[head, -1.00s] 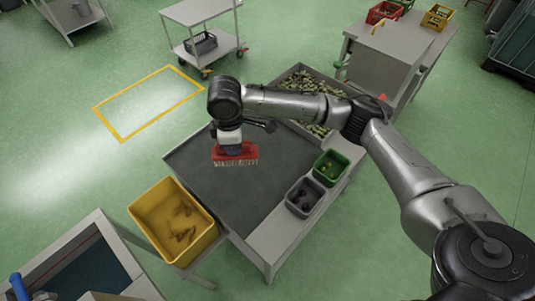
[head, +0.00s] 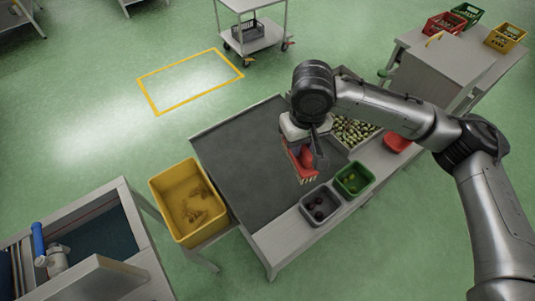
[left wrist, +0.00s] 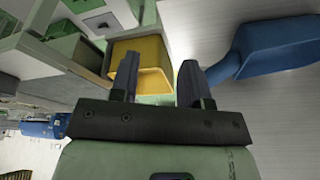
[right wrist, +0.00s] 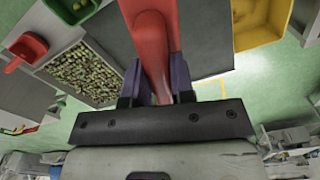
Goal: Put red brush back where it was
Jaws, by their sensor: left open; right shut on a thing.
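My right gripper (head: 303,148) is shut on the red brush (head: 299,164), bristles downward, over the right part of the dark table top (head: 240,165). The arm partly hides the brush; whether its bristles touch the surface I cannot tell. In the right wrist view the red handle (right wrist: 154,50) sits between the fingers of my right gripper (right wrist: 155,85). My left gripper (left wrist: 158,80) is open and empty in the left wrist view. A blue scoop (left wrist: 275,48) lies close beyond its right finger.
On the table's right strip stand a grey bin (head: 334,213) and a green bin (head: 367,188), with a red scoop (head: 398,139) farther back. An olive tray (head: 341,150) lies behind the brush. A yellow bin (head: 154,196) stands at the left. The table's left part is clear.

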